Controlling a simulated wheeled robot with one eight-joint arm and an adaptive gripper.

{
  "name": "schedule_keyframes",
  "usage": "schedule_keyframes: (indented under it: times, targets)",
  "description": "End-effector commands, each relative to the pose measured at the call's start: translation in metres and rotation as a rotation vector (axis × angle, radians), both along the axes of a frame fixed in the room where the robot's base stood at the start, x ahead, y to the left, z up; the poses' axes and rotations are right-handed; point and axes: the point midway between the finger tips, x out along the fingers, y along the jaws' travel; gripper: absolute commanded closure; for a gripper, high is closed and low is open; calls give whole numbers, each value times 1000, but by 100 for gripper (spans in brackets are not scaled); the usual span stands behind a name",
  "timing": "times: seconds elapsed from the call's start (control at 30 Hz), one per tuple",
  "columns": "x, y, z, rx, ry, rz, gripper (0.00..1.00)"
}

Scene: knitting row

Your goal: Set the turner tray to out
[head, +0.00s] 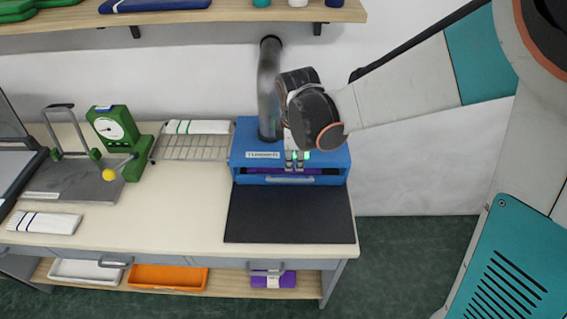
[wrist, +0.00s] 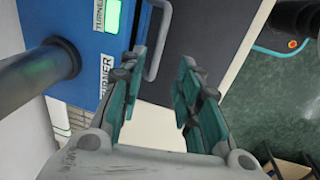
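The turner (head: 240,150) is a blue box with a white label at the right end of the table. Its tray front with a grey bar handle (head: 290,180) sits at the box's front face, below a dark slot showing something purple (head: 262,170). The wrist view also shows the turner (wrist: 85,55), its green-lit display and the handle (wrist: 158,45). My gripper (head: 297,160) is in front of the box's upper front, partly hidden by my wrist. In the wrist view my gripper (wrist: 157,78) is open and empty, its fingers apart near the handle; contact cannot be told.
A dark mat (head: 288,220) lies clear before the turner. A wire rack (head: 192,146) with a folded cloth and a green dial gauge (head: 115,135) stand left. A shelf (head: 200,17) hangs above.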

Motion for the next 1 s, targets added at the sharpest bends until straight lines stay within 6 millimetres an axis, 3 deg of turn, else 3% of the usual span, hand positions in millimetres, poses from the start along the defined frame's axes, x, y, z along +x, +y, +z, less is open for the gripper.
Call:
schedule_keyframes:
  times: [0.1, 0.5, 0.7, 1.0]
  targets:
    - [4, 0, -26, 1, 0, -1, 69]
    - [17, -1, -89, 2, -1, -2, 69]
    - [20, -1, -108, 2, -1, -2, 69]
    - [22, -1, -113, 2, -1, -2, 69]
